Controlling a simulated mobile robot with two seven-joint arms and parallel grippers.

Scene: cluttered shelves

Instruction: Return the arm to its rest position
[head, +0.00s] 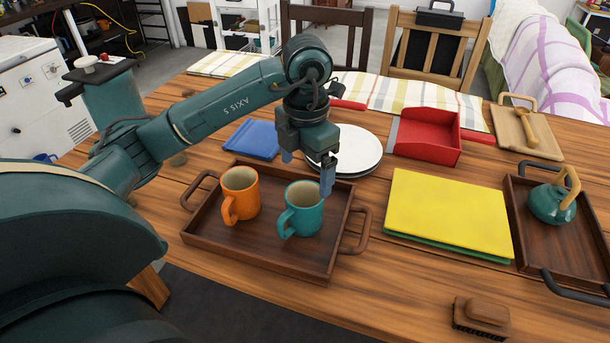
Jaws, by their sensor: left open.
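My left arm comes in from the left over the table. My left gripper (308,172) is open and empty, pointing down above the far right part of a brown wooden tray (262,264). Its fingers are just above and behind a teal mug (303,210), and one fingertip overlaps the mug's rim in the picture. I cannot tell whether they touch. The teal mug stands upright in the tray. An orange mug (240,194) stands upright to its left in the same tray. My right gripper is not in view.
White plates (358,152) are behind the gripper, with a blue item (252,139) to their left. A red dustpan (428,134), yellow board (450,212), brush (482,315) and a second tray (530,243) with a teal teapot (552,203) fill the right. Chairs (434,50) stand behind the table.

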